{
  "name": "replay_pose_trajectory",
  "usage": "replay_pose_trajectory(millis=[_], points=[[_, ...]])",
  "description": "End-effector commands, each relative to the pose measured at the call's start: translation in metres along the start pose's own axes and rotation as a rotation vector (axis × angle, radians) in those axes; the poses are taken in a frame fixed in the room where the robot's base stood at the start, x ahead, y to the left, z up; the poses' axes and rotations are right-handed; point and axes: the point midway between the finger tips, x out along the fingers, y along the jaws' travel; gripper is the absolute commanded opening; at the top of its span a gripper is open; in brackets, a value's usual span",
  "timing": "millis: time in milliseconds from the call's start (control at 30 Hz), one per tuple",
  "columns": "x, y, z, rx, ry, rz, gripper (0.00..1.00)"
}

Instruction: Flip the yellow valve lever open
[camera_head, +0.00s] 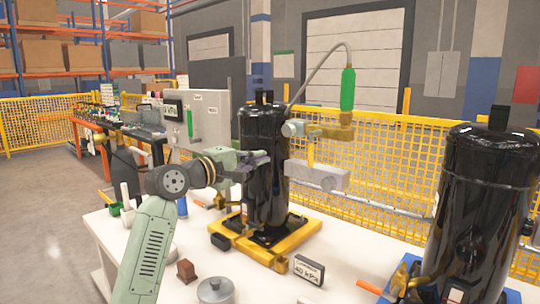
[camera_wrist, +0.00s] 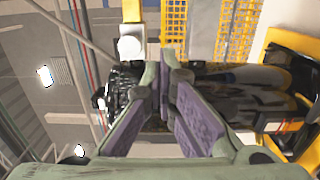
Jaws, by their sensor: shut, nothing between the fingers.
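A black compressor cylinder (camera_head: 272,190) stands upright on a yellow base (camera_head: 290,240). At its upper right is a pale valve body (camera_head: 296,129) with a brass-yellow piece (camera_head: 330,131), seemingly the lever, reaching sideways to the right. A green hose handle (camera_head: 347,90) rises at its far end. In the wrist view the pale part (camera_wrist: 131,48) and a yellow piece (camera_wrist: 131,11) show beyond the fingers, up and left. My gripper (camera_head: 264,157) is shut and empty, in front of the cylinder, below and left of the valve; its fingertips also show in the wrist view (camera_wrist: 167,72).
A second black cylinder (camera_head: 478,205) stands at the right. A grey panel box (camera_head: 203,118) is behind my arm. The white table (camera_head: 330,250) holds a sign (camera_head: 309,269), a brown block (camera_head: 186,270) and a metal pot (camera_head: 215,290). Yellow mesh fence (camera_head: 390,160) runs behind.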

Motion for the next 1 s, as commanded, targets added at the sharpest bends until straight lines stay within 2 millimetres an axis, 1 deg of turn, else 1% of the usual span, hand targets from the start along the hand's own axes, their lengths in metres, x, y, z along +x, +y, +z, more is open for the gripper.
replay_pose_trajectory(millis=[33, 400, 500, 633, 800, 1000], points=[[0.010, 0.002, 0.001, -0.001, -0.003, -0.002, 0.00], [0.088, 0.003, 0.002, -0.003, -0.004, -0.002, 0.00], [0.090, 0.002, 0.018, 0.000, -0.003, 0.000, 0.00], [0.093, 0.001, 0.032, 0.000, -0.002, 0.000, 0.00], [0.095, 0.001, 0.039, 0.000, -0.001, 0.000, 0.00], [0.095, 0.000, 0.040, -0.001, -0.001, 0.000, 0.00]])
